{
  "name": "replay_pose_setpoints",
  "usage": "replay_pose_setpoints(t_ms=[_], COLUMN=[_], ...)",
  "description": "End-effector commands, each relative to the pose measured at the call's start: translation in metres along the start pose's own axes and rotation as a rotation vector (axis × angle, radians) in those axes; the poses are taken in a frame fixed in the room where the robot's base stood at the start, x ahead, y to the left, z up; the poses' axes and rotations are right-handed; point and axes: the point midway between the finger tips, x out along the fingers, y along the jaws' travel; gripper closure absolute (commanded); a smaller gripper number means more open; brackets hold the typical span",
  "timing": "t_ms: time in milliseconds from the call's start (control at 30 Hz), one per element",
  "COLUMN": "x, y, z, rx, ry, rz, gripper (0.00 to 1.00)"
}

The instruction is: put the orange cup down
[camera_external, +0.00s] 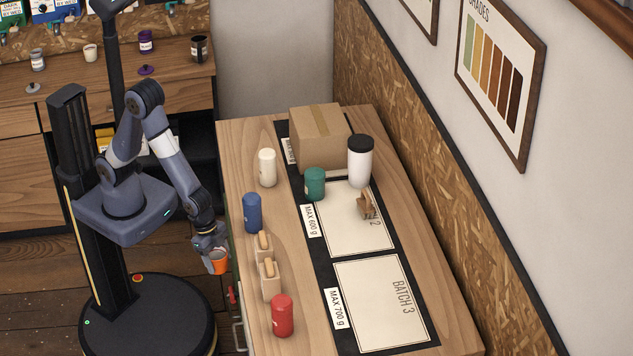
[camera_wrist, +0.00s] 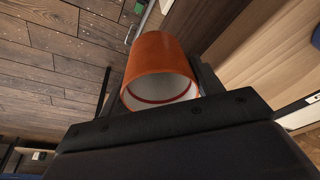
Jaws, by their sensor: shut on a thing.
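The orange cup (camera_external: 218,263) is between the fingers of my gripper (camera_external: 214,252), just left of the wooden table's edge in the external view. In the wrist view the orange cup (camera_wrist: 158,68) fills the space between the two dark fingers, its pale inside and open rim facing the camera. My gripper (camera_wrist: 160,85) is shut on it. The cup appears off the table top, over the floor side; its exact height is hard to tell.
The wooden table (camera_external: 240,150) bears blue (camera_external: 252,213), red (camera_external: 282,315), green (camera_external: 315,184) and cream (camera_external: 267,168) canisters, small wooden blocks (camera_external: 270,280), a cardboard box (camera_external: 320,138) and a white tumbler (camera_external: 359,160). The batch 3 mat (camera_external: 375,300) is clear.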

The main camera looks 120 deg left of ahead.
Motion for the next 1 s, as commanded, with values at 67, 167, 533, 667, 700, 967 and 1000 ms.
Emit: replay_pose_setpoints(t_ms=[67, 167, 533, 667, 700, 967, 1000], x=[-0.009, -0.027, -0.123, -0.151, -0.159, -0.172, -0.171], y=[0.000, 0.000, 0.000, 0.000, 0.000, -0.022, -0.029], z=[-0.004, -0.009, -0.036, -0.043, -0.045, -0.071, -0.077], rx=[0.000, 0.000, 0.000, 0.000, 0.000, -0.054, -0.068], ry=[0.006, 0.008, 0.009, 0.007, 0.008, 0.000, 0.000], rz=[0.000, 0.000, 0.000, 0.000, 0.000, -0.015, -0.019], gripper=[0.63, 0.63, 0.63, 0.63, 0.63, 0.63, 0.63])
